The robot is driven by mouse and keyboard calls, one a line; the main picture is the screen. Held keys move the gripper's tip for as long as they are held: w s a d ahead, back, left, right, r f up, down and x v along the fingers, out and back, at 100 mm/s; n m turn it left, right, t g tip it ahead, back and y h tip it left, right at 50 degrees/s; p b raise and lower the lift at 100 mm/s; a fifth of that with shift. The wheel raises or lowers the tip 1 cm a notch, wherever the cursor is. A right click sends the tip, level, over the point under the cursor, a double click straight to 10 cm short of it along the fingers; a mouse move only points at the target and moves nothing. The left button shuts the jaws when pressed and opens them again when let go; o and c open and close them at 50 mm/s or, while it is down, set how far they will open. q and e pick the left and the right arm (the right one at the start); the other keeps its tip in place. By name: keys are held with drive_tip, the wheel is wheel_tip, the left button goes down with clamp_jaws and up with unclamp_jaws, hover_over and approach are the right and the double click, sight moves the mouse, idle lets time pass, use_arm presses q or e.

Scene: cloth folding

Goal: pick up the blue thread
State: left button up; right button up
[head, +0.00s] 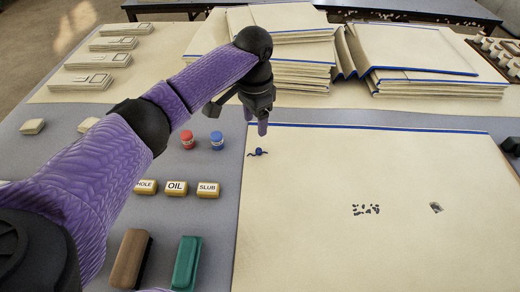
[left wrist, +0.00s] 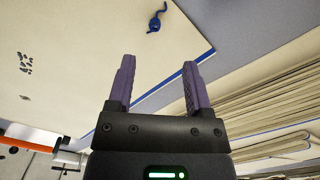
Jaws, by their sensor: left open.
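The blue thread (head: 258,152) is a small dark-blue knot with a short loose tail, lying on the large cream cloth near its far left corner. It also shows in the left wrist view (left wrist: 156,18), beyond the fingertips and between their lines. My left gripper (head: 256,121) points down above the cloth's far edge, just behind the thread and apart from it. In the left wrist view its two purple fingers (left wrist: 160,64) are spread with nothing between them. A dark part at the right edge of the head view may be my right gripper (head: 511,146); its jaws cannot be made out.
Stacks of cream, blue-edged cloth (head: 420,55) stand behind the cloth sheet (head: 330,250). Dark specks (head: 366,209) and a dark patch (head: 436,208) lie on the sheet. Red (head: 187,140) and blue (head: 217,140) spools, labelled blocks (head: 176,189) and a green block (head: 187,262) are left.

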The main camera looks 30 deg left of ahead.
sight(259, 148)
use_arm(q)
drive_tip(key=f+b, duration=0.2)
drive_tip(key=f, duration=0.1)
drive_tip(key=f+b, duration=0.1)
drive_tip(key=f, duration=0.2)
drive_tip(key=f+b, duration=0.2)
drive_tip(key=f, duration=0.1)
drive_tip(key=shift+d+f+b, duration=0.25)
drive_tip(key=shift+d+b, duration=0.05)
drive_tip(key=shift+d, duration=0.1)
drive_tip(key=shift+r, duration=0.3)
clamp_jaws()
